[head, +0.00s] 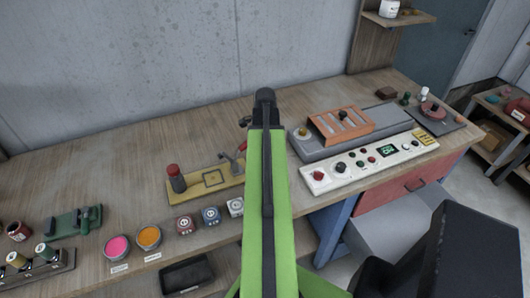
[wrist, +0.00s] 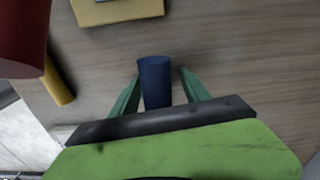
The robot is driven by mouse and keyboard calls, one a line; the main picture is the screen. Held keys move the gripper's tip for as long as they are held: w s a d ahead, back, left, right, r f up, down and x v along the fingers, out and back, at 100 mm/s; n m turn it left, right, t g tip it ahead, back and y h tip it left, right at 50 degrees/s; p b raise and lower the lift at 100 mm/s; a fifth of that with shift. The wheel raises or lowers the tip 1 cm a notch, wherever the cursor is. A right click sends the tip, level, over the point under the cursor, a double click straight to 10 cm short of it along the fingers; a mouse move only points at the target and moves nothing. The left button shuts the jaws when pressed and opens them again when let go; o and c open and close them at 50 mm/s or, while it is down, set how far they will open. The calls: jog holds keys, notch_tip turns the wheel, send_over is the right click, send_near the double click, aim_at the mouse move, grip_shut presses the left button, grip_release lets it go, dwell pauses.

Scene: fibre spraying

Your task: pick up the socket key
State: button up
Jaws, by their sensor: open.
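In the wrist view my gripper (wrist: 160,74) is open, with its two green fingers apart. A dark blue tube-like piece (wrist: 155,82) stands between them, with a small gap showing on at least the right side. It may be the socket key, but I cannot tell for certain. Its lower end is hidden behind the dark bar of my gripper. In the head view my green arm hides my gripper and the bench area behind it, and I make out no clear socket key there.
A red cylinder (wrist: 22,38) and a yellow rod (wrist: 57,80) are close at left in the wrist view, with a yellow block (wrist: 118,8) at the top. The bench (head: 130,150) also holds a control panel (head: 370,163), an orange rack (head: 341,124), paint pots and small cubes.

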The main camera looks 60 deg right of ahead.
grip_shut()
dwell(0.3)
jog(key=shift+r, duration=0.1)
